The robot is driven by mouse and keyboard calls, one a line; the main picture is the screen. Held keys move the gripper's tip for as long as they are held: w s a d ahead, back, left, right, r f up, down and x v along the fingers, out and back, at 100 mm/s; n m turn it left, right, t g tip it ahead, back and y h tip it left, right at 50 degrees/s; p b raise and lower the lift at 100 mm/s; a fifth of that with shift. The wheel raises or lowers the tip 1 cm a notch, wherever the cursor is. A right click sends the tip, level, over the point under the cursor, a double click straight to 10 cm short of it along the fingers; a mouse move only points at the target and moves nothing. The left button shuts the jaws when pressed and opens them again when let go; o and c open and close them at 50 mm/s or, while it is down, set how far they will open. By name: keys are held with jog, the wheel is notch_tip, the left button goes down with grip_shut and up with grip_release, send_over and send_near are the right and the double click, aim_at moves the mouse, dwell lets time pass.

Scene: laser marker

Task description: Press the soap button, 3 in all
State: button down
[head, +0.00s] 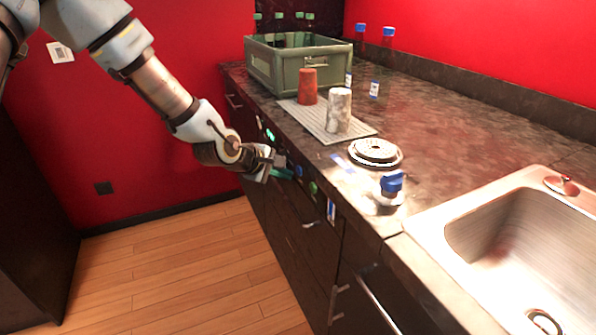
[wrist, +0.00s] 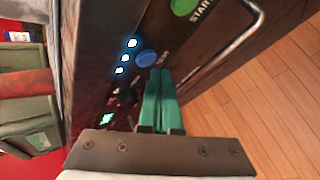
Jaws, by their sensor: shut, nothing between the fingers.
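The soap button is a round blue button (wrist: 146,58) on the dark front panel, with small lettering beside it in the wrist view. It also shows as a small blue disc in the head view (head: 299,171). My gripper (wrist: 160,74) has its teal fingers shut together and empty. The tips are close to the blue button, just beside its lettering; I cannot tell whether they touch the panel. In the head view my gripper (head: 288,174) reaches the cabinet front from the left. Three small indicator lights (wrist: 126,58) next to the button glow bluish white.
A larger green START button (wrist: 185,5) lies beyond the blue one, near a metal handle (wrist: 225,48). A green lit display (wrist: 107,118) is on the same panel. The counter above holds a green crate (head: 305,72), cups, a blue-capped bottle (head: 390,188) and a sink (head: 520,235).

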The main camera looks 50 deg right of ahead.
jog(key=shift+a, duration=0.1)
jog(key=shift+w+a+p, duration=0.3)
jog(key=shift+a, duration=0.45)
jog(key=shift+w+a+p, duration=0.3)
jog(key=shift+a+p, duration=0.05)
jog(key=shift+a, duration=0.4)
jog(key=shift+w+a+p, duration=0.3)
jog(key=shift+a, duration=0.45)
jog(key=shift+w, duration=0.1)
jog(key=w+a+r+m+t+y, duration=0.1)
jog(key=w+a+y, duration=0.3)
jog(key=a, duration=0.7)
jog(key=w+a+r+m+t+y, duration=0.1)
jog(key=w+a+r+m, duration=0.1)
jog(key=w+a, duration=0.65)
jog(key=s+a+r+y, duration=0.1)
jog(key=s+a+r, duration=0.1)
jog(key=a, duration=0.7)
jog(key=s+a+r+y, duration=0.2)
jog(key=s+a+r, duration=0.1)
jog(key=a, duration=0.6)
jog(key=s+a+r+m+y, duration=0.1)
jog(key=s+a+r, duration=0.2)
jog(key=a, duration=0.6)
jog(key=shift+s+a+g+y, duration=0.2)
jog(key=shift+s+g+y, duration=0.1)
jog(key=shift+s+g, duration=0.1)
